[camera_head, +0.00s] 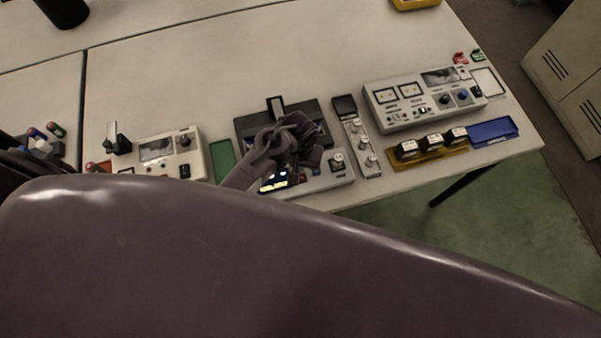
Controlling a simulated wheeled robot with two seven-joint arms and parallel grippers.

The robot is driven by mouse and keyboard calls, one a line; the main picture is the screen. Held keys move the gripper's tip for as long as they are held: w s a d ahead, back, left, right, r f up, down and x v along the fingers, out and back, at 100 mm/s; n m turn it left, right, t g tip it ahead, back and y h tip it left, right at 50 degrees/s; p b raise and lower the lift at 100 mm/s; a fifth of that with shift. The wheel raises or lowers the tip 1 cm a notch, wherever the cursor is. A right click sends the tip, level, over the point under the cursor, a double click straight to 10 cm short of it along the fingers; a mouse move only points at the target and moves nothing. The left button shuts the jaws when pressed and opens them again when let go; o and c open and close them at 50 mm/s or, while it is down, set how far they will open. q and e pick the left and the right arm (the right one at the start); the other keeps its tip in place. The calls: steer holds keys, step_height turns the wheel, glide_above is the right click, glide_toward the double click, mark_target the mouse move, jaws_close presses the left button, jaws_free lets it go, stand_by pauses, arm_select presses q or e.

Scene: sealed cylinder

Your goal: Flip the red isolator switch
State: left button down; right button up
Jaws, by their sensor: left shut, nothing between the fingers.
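My left gripper (290,142) is shut and empty, over the dark device (254,127) with an upright lever and a small lit display (273,181) near the middle of the table. It hides part of this device. I cannot tell whether it touches it. No red isolator switch is clearly identifiable. Small red parts (91,167) show at the left end of the pale control box (157,151), partly cut off by my arm. My right gripper is not in view.
My large purple arm link covers the foreground.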

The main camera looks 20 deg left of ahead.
arm_select(q)
steer(key=shift+f, duration=0.25)
steer(key=shift+s+r, duration=0.1)
step_height(320, 180, up, 3)
steer(key=p, duration=0.2)
steer(key=shift+p, duration=0.35)
steer(key=shift+b, duration=0.3)
steer(key=shift+r, duration=1.95)
